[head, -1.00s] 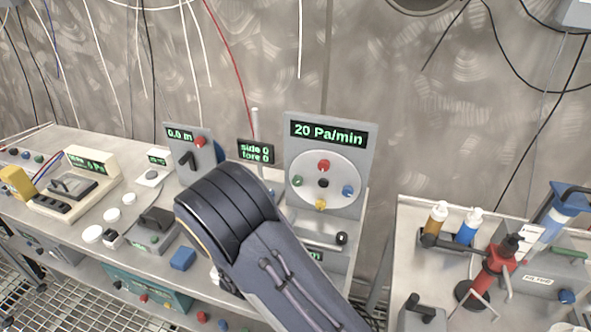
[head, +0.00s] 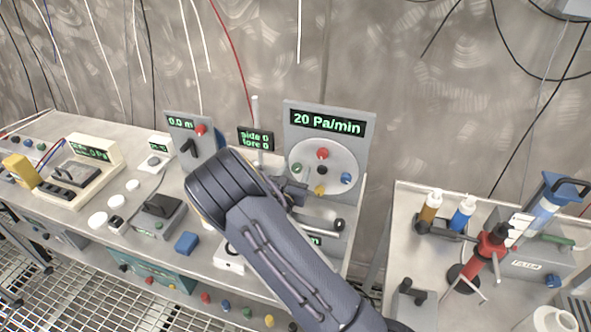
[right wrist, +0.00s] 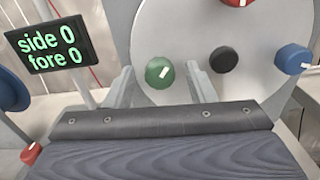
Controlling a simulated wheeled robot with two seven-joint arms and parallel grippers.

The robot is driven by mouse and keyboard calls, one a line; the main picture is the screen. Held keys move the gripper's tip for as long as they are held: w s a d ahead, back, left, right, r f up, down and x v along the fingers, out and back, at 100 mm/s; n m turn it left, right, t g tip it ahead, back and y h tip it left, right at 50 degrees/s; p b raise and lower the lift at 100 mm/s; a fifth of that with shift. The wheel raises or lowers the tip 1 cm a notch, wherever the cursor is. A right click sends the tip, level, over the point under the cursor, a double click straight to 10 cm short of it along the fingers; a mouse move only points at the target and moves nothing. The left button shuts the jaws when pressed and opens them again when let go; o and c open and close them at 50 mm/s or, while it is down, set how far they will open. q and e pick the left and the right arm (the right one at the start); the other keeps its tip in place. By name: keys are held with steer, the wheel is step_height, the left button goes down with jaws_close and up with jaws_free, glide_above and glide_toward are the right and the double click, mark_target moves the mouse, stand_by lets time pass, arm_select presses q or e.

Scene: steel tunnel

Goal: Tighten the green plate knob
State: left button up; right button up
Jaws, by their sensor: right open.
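The round plate (head: 330,157) stands upright on a grey panel and carries red, blue, yellow and green knobs around a black centre. The green plate knob (right wrist: 159,73) has a white pointer mark and sits at the plate's left side. My right gripper (right wrist: 160,76) is open in the right wrist view, one finger on each side of the green knob in the picture; I cannot tell whether they touch it. In the head view, the right gripper (head: 292,189) is at the plate's lower left, partly behind my arm. My left gripper is not in view.
The panel display (head: 326,122) reads 20 Pa/min. The blue knob (right wrist: 293,59) and black centre (right wrist: 224,60) lie right of the fingers. A small display (right wrist: 47,45) reading side 0, fore 0 stands close on the left. A bar handle (head: 339,225) is below the plate.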

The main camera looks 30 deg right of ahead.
steer(key=shift+w+d, duration=0.2)
steer(key=c, duration=1)
steer(key=shift+o, duration=0.2)
